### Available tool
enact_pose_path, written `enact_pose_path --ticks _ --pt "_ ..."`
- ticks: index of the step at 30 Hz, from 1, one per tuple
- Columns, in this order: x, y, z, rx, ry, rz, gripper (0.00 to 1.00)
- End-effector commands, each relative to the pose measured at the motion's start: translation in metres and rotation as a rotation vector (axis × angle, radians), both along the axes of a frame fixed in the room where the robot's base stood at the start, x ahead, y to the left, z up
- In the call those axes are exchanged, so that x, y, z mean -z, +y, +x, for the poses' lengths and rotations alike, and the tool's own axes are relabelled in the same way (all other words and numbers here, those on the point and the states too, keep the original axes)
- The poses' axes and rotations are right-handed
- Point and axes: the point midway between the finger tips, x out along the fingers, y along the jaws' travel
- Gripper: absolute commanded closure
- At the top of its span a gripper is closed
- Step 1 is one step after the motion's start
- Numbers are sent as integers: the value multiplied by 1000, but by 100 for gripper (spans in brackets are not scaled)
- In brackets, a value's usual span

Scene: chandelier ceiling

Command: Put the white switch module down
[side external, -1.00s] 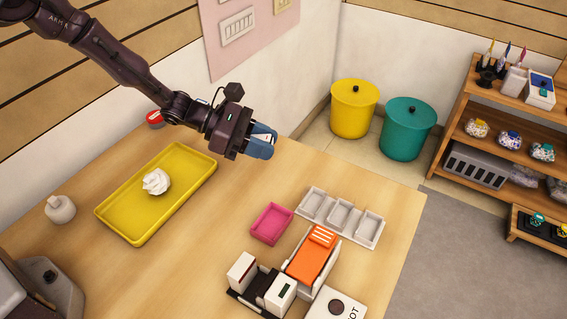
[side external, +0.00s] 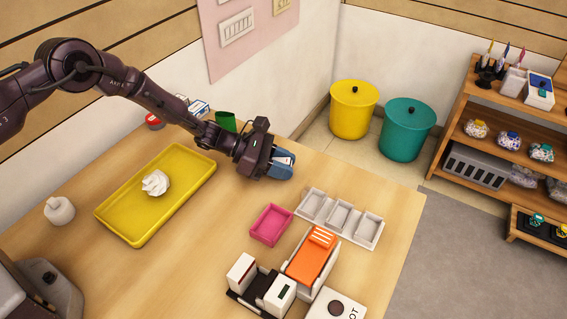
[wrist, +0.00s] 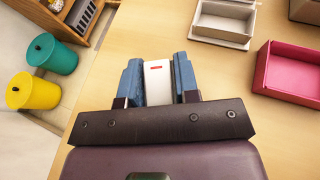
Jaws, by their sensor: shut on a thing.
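My gripper (side external: 281,166) is over the wooden table, behind the pink tray and to the left of the white three-part tray in the side view. In the wrist view its blue fingers (wrist: 158,82) are shut on the white switch module (wrist: 158,84), a pale block with a small red mark. In the side view the fingers mostly hide the module. Whether the module touches the table is hard to tell.
A pink tray (side external: 271,225) and a white three-compartment tray (side external: 338,217) are near the gripper. An orange-topped holder (side external: 313,258) stands in front. A yellow tray (side external: 125,222) with a crumpled white thing (side external: 156,183) lies left. Bare wood (side external: 225,215) lies between.

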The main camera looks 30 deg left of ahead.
Motion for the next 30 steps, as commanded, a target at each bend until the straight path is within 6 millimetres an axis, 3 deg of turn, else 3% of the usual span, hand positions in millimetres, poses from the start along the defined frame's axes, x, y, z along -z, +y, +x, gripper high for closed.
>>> enact_pose_path --ticks 4,5,7,8,18,30 --pt "4 0 0 0 1 0 94" --pt "3 0 0 0 1 0 64" --pt "3 0 0 0 1 0 48" --pt "3 0 0 0 1 0 45" --pt "-2 2 0 -1 0 0 45" --pt "-31 69 -27 -5 1 0 45"
